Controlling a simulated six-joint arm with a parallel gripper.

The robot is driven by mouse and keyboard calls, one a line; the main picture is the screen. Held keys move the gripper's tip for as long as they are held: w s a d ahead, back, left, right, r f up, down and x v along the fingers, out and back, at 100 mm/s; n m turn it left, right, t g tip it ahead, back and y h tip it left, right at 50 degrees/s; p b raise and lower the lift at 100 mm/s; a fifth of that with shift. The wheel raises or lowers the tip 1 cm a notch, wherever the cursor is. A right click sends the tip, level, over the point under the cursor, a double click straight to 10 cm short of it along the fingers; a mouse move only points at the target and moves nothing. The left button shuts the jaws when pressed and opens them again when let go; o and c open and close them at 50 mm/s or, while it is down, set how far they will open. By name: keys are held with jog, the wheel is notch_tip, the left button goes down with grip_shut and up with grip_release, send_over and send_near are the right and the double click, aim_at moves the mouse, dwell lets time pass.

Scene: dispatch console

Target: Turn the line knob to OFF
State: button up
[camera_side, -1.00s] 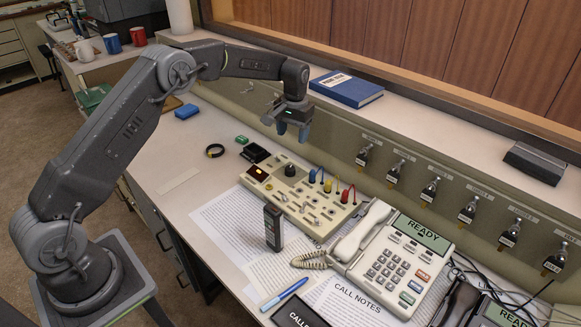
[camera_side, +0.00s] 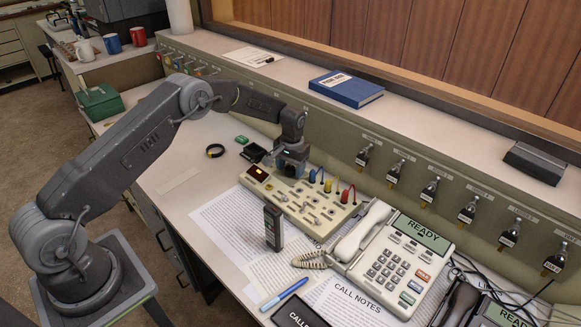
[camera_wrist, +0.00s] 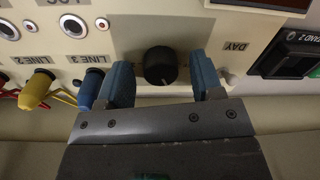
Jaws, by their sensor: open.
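The line knob is a round black knob (camera_wrist: 160,66) on the cream console panel (camera_wrist: 135,18). In the wrist view it stands between the two blue fingers of my gripper (camera_wrist: 160,82), with a gap on each side. My gripper (camera_side: 291,165) is open. In the side view it is low over the back left part of the console (camera_side: 318,220) and hides the knob. A "DAY" label (camera_wrist: 236,46) shows to the right of the knob in the wrist view. I cannot read the knob's setting.
Blue and yellow plugs with cords (camera_side: 327,186) stand just right of my gripper. A telephone (camera_side: 395,262) is farther right, and an upright handheld radio (camera_side: 273,228) stands in front of the console. A black device (camera_wrist: 292,52) is close beside the panel.

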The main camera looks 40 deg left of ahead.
jog(key=shift+c, duration=0.3)
jog(key=c, duration=0.9)
jog(key=shift+o, duration=0.2)
jog(key=n, duration=0.5)
jog(key=shift+n, duration=2.4)
jog(key=o, duration=0.9)
